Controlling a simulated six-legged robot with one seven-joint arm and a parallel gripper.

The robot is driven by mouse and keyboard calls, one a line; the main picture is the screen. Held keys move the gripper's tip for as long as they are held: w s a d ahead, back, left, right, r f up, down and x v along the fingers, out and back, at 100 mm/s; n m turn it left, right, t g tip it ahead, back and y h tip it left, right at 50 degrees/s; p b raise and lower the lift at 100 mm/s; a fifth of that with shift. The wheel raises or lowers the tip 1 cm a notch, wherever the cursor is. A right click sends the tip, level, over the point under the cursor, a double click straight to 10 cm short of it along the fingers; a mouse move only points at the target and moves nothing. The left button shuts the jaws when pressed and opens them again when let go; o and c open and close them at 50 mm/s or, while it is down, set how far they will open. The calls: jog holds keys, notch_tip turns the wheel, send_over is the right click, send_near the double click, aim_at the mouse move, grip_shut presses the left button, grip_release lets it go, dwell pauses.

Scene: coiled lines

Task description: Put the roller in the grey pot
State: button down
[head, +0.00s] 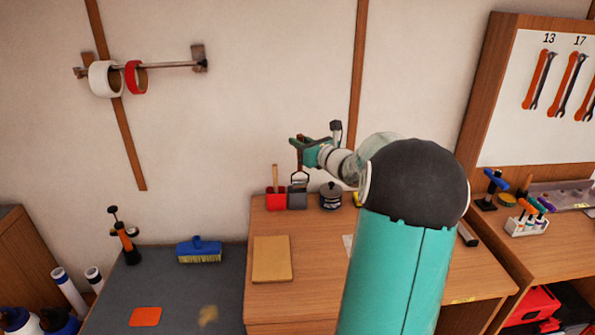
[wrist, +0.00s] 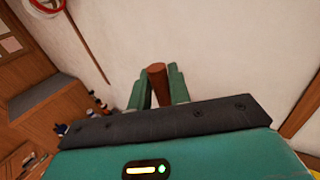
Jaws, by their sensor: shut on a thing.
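My gripper (head: 297,143) is shut on the brown handle of the roller (head: 300,161). The roller hangs upright below the fingers, with its wire frame pointing down. The grey pot (head: 298,200) stands on the wooden bench right under it. The roller's lower end shows at the pot's rim in the head view; I cannot tell whether it is inside, above or behind the rim. In the wrist view the handle's end (wrist: 157,72) sticks up between the two green fingers (wrist: 158,92). The pot is hidden there.
A red pot (head: 276,201) with a wooden handle in it touches or nearly touches the grey pot's left side. A dark lidded can (head: 330,197) stands to the right. A tan board (head: 272,260) lies in front. The wall is close behind.

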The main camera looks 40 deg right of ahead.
jog(key=w+d+f, duration=0.6)
jog(key=w+f, duration=0.1)
jog(key=f, duration=0.4)
jog(key=shift+w, duration=0.25)
jog(key=shift+d+f, duration=0.1)
jog(key=shift+f, duration=0.5)
jog(key=c, duration=1.3)
grip_release()
